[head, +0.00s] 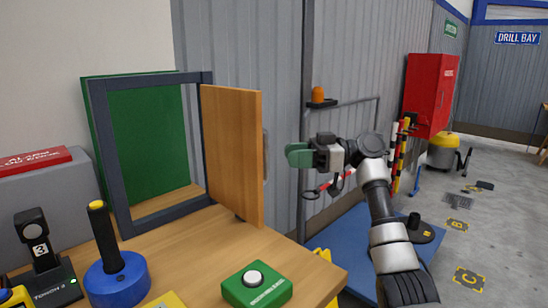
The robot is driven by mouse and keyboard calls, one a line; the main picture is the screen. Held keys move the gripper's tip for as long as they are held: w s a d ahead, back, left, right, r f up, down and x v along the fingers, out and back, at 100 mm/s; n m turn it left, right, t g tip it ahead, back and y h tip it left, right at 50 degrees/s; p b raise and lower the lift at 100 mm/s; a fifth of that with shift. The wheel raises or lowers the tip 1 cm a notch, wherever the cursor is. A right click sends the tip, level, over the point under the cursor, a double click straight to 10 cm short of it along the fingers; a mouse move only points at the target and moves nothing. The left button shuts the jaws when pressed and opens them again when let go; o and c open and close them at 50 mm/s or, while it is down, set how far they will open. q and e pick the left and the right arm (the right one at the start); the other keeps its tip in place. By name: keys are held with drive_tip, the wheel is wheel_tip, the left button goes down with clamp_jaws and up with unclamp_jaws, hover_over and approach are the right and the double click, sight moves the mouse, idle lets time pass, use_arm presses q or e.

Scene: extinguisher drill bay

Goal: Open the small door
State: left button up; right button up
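The small door (230,150) is a wooden panel hinged at the right post of a dark blue-grey frame (126,160) on the wooden table. It stands swung out toward me, so the frame's opening is uncovered. A grey handle (265,156) shows edge-on on the door's right face, mostly hidden. My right gripper (299,155), with green fingertips, is to the right of the door and handle, with a visible gap in the picture. Its fingers overlap from this angle, so I cannot tell whether they are apart. My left gripper is out of view.
A green button box (256,288), a blue joystick base (118,284) and a black torch stand (46,270) are on the table. A green panel (147,130) is behind the frame. A red cabinet (429,95) hangs farther back. Open floor lies at right.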

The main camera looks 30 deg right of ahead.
drive_tip(key=shift+v, duration=2)
